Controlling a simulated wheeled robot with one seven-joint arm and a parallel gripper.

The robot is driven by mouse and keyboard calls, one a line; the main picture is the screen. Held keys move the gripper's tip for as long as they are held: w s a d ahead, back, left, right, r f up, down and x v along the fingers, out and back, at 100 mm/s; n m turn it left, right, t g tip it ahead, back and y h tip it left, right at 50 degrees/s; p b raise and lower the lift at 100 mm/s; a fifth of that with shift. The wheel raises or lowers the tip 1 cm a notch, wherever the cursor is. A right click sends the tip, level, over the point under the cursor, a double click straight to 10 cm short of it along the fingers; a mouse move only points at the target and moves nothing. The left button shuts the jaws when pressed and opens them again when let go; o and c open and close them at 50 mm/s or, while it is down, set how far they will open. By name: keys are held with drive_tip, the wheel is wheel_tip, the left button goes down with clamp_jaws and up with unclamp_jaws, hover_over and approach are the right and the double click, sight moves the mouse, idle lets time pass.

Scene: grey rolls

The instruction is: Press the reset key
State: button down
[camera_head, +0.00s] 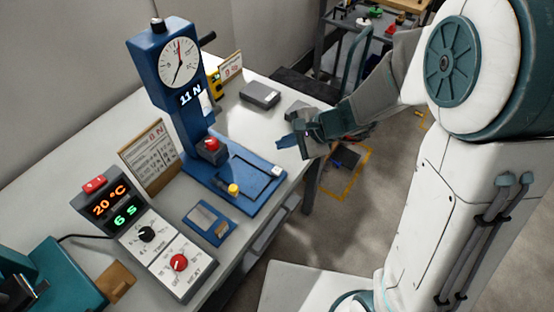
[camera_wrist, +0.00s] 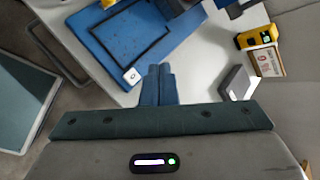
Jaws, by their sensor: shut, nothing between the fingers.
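A small white key with a dark mark (camera_wrist: 131,76) sits at the corner of the blue base (camera_wrist: 178,38) of a press-like device; it shows in the head view (camera_head: 277,171) at the base's right end. I cannot read its mark for certain. My gripper (camera_head: 284,141) is shut and empty, to the upper right of this key in the head view. In the wrist view the closed fingertips (camera_wrist: 159,70) are just right of the key and appear apart from it.
The blue device (camera_head: 180,95) has a dial and reads 11 N. A red knob (camera_head: 211,145) and a yellow button (camera_head: 233,189) are on it. A control box (camera_head: 145,235) stands at front left. A grey box (camera_head: 260,95) lies behind on the white table (camera_head: 262,122).

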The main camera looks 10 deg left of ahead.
drive_tip(key=shift+w+a+f+m, duration=0.5)
drive_tip(key=shift+a+m, duration=0.1)
drive_tip(key=shift+a, duration=0.05)
drive_tip(key=b, duration=0.6)
hover_over(281, 171)
wheel_tip(281, 171, down, 8)
drive_tip(key=shift+w+r, duration=0.15)
drive_tip(key=shift+r, duration=0.1)
drive_tip(key=shift+f+b, duration=0.65)
drive_tip(key=shift+b, duration=0.1)
idle(0.9)
drive_tip(key=shift+f+b, duration=0.45)
drive_tip(key=shift+b, duration=0.2)
